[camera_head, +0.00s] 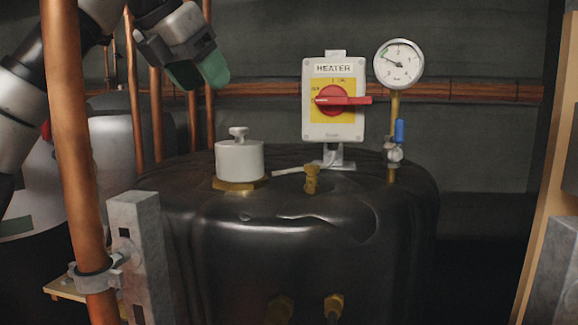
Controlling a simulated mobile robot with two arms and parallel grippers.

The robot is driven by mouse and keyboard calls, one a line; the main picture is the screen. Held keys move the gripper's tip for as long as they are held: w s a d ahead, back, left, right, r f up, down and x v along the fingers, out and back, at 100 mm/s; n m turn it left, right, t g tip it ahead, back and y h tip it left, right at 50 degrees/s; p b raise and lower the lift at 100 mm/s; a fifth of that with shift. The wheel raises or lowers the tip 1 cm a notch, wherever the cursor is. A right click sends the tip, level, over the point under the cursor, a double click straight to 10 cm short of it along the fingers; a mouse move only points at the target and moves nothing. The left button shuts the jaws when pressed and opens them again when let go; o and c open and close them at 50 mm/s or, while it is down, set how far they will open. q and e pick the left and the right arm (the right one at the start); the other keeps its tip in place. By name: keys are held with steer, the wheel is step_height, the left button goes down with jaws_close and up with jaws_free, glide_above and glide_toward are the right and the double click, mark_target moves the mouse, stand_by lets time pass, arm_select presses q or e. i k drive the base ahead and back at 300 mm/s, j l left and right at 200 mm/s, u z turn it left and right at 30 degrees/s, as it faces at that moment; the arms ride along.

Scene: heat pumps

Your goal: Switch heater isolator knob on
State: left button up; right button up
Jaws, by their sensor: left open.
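The heater isolator (334,125) is a white box labelled HEATER with a yellow plate, standing on a bracket on top of the black tank. Its red knob (336,99) lies horizontally, with its handle reaching out to the right past the box edge. Small markings on the yellow plate show above and to the left of the knob. My left gripper (200,74) is at the upper left, well left of the isolator and a little higher than its knob. Its green-tipped fingers are open and touch nothing. My right gripper is not in view.
A black tank (290,240) fills the middle, with a white capped fitting (239,160) on top. A round pressure gauge (398,65) and blue-handled valve (399,131) stand right of the isolator. A vertical copper pipe (72,150) crosses the left, in front of my arm.

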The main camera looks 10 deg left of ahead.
mark_target(332, 100)
steer(key=k+j, duration=0.2)
steer(key=j, duration=0.15)
steer(key=k+j, duration=0.25)
steer(key=j, duration=0.15)
steer(key=k+j, duration=0.2)
steer(key=j, duration=0.15)
